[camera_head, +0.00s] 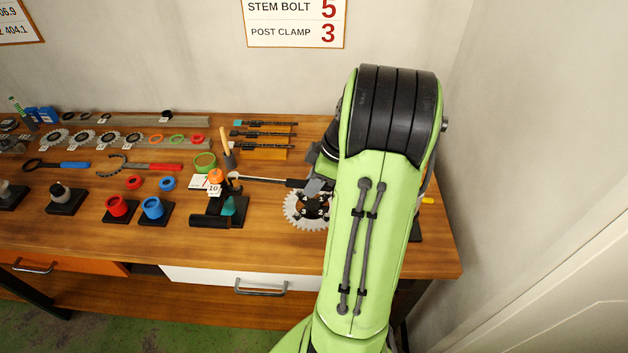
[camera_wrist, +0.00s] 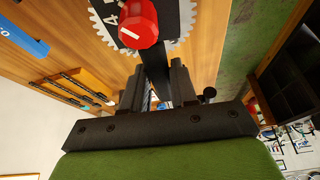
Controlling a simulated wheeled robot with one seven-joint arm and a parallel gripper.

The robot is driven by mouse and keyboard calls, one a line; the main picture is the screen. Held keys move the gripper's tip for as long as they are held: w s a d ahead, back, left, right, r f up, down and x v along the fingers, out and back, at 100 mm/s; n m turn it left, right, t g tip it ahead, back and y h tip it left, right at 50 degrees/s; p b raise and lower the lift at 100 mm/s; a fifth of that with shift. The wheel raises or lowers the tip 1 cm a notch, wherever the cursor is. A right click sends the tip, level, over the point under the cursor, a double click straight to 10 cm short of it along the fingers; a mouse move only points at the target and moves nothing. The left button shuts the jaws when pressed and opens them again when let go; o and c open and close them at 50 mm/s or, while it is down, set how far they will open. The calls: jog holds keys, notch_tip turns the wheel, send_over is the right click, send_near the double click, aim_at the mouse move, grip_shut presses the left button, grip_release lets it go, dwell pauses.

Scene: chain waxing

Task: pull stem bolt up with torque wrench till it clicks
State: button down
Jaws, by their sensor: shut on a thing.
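The torque wrench (camera_head: 262,180) lies across above the bench, with a silver shaft and a dark handle. Its far end is close to the stem stand (camera_head: 236,207), beside an orange piece and a small tag reading 10. My gripper (camera_head: 316,186) is at the wrench's right end, partly hidden by my arm. In the wrist view my gripper (camera_wrist: 154,92) is shut on the wrench's black handle (camera_wrist: 154,68). A red knob (camera_wrist: 137,22) with a white mark shows just beyond it. The stem bolt itself is too small to tell.
A toothed chainring (camera_head: 293,212) lies beside the gripper; it also shows in the wrist view (camera_wrist: 190,20). Red (camera_head: 117,206) and blue (camera_head: 152,207) cups stand at left. Several tools lie at the back. A wall sign (camera_head: 295,22) reads stem bolt 5, post clamp 3.

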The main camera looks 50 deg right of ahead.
jog(key=shift+f+b, duration=0.6)
jog(key=shift+f, duration=0.1)
jog(key=c, duration=1.5)
grip_release()
grip_shut()
jog(key=shift+s+a+m+t+h+b, duration=0.15)
jog(key=shift+s+a+m+b, duration=0.3)
jog(key=shift+a, duration=0.2)
jog(key=shift+s+a+m+t+h+b, duration=0.15)
jog(key=shift+s+a+m+b, duration=0.15)
jog(key=shift+a+b, duration=0.3)
